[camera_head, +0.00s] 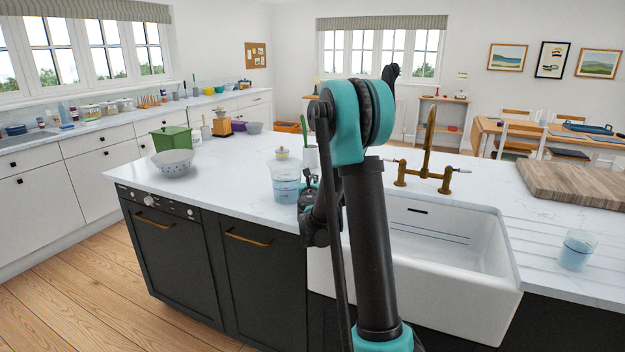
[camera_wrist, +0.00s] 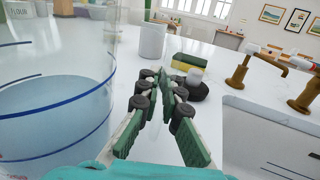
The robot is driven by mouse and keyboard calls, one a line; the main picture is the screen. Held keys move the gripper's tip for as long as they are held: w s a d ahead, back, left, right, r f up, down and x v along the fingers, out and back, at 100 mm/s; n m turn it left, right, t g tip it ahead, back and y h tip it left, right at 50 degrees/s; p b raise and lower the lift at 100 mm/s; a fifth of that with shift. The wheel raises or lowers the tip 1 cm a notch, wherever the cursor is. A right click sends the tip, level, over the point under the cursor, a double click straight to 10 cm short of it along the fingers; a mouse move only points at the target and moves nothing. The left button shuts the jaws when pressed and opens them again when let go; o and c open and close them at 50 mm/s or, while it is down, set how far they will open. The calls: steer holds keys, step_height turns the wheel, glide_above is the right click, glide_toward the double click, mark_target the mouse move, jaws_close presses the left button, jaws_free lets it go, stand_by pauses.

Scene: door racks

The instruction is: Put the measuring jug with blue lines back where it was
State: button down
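The measuring jug with blue lines (camera_head: 286,185) is clear, with pale blue liquid in its lower part. In the head view it is just left of my gripper (camera_head: 307,196), over the island worktop; I cannot tell whether its base touches the top. In the wrist view the jug (camera_wrist: 55,105) fills the left side, upright. My gripper's fingers (camera_wrist: 161,80) are drawn close together, with a faint clear strip between them that looks like the jug's handle. My arm hides part of the worktop behind it.
A white sink (camera_head: 430,245) with a brass tap (camera_head: 428,160) lies right of my arm. Another clear cup with blue liquid (camera_head: 576,250) stands beyond it, near a wooden board (camera_head: 575,184). A colander (camera_head: 174,163) stands left. A sponge (camera_wrist: 187,67) lies ahead of my fingertips.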

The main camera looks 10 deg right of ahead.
steer(key=c, duration=1.7)
jaws_free()
steer(key=shift+s+a, duration=0.1)
steer(key=shift+s, duration=0.2)
steer(key=v, duration=1.1)
steer(key=shift+s, duration=0.2)
